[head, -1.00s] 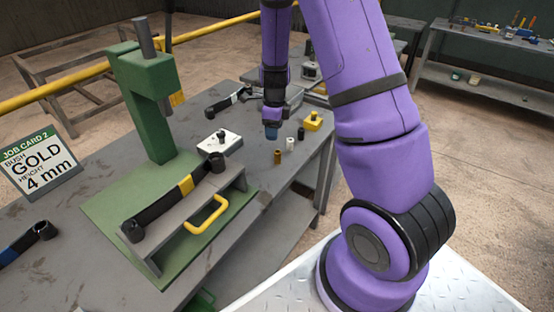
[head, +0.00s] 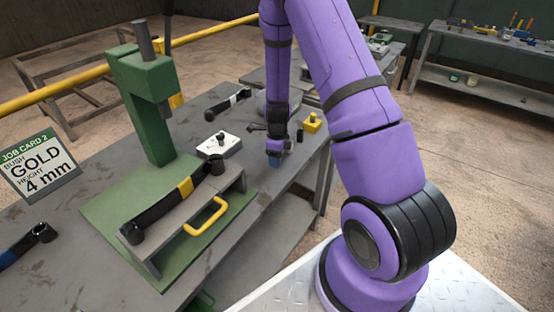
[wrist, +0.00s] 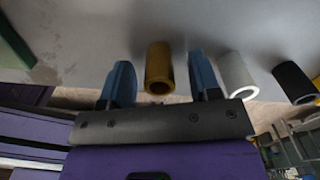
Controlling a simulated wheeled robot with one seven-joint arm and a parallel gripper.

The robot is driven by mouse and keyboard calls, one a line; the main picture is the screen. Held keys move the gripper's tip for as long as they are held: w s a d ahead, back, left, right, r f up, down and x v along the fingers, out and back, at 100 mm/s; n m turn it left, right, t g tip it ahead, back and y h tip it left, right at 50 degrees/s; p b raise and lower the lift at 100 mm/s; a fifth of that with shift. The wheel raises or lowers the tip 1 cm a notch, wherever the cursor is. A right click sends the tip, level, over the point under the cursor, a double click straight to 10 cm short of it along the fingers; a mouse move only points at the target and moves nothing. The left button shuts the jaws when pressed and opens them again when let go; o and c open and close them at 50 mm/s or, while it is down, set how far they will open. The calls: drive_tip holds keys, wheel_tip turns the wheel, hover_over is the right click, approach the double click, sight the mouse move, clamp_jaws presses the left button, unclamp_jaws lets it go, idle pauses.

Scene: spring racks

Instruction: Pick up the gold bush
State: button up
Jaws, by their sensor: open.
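The gold bush (wrist: 158,66) stands between the two blue fingers of my gripper (wrist: 162,82) in the wrist view. The fingers are apart, with a visible gap on each side of the bush. In the head view my gripper (head: 275,158) is low over the table near its right edge and hides the gold bush. The job card (head: 38,166) at the left reads bush gold, height 4 mm.
A white bush (wrist: 235,72) and a black bush (wrist: 294,80) stand right of the gripper in the wrist view.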

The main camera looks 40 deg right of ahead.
drive_tip(key=shift+f, duration=0.6)
drive_tip(key=c, duration=0.9)
drive_tip(key=shift+r, duration=0.1)
